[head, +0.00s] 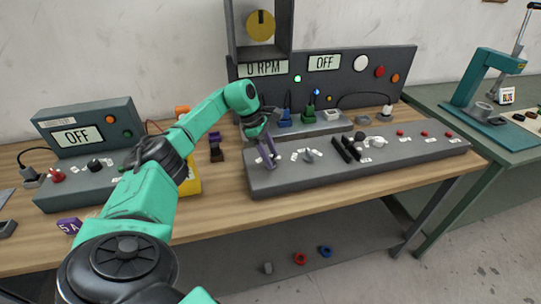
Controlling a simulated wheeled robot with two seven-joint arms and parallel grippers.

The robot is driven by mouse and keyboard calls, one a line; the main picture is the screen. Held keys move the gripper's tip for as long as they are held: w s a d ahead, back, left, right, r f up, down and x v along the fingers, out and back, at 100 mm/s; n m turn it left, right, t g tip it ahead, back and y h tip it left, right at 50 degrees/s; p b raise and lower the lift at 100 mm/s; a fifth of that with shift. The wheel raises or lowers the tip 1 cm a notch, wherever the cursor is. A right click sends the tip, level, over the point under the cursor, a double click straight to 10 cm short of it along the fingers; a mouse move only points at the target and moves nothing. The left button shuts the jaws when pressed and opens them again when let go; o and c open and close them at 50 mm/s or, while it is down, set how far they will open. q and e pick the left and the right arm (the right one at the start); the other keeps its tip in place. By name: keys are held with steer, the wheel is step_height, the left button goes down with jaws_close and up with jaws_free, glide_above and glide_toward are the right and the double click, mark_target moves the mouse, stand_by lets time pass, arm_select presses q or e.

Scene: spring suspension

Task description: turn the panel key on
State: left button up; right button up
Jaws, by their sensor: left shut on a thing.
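The long grey control panel (330,178) lies along the front of the workbench. My left gripper (268,158) points down at the left end of this panel, its fingers shut on the panel key. The key itself is hidden by the fingers, so its angle cannot be told. The upright board (343,86) behind the panel carries a display reading "OFF" (324,62) and a display reading "0 RPM" (263,69). My right gripper is not in view.
A grey knob (308,155) sits just right of my left gripper, with black levers (347,149) and red buttons (400,133) farther right. A second control box (88,130) reading "OFF" stands on the left. A teal press (490,90) stands on the right table.

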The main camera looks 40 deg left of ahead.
arm_select(q)
steer(key=shift+r, duration=0.2)
steer(key=o, duration=1.3)
steer(key=shift+o, duration=0.3)
steer(key=shift+f, duration=0.1)
steer(key=shift+a+r, duration=0.15)
steer(key=shift+r, duration=0.1)
steer(key=v, duration=1.4)
steer(key=shift+s, duration=0.15)
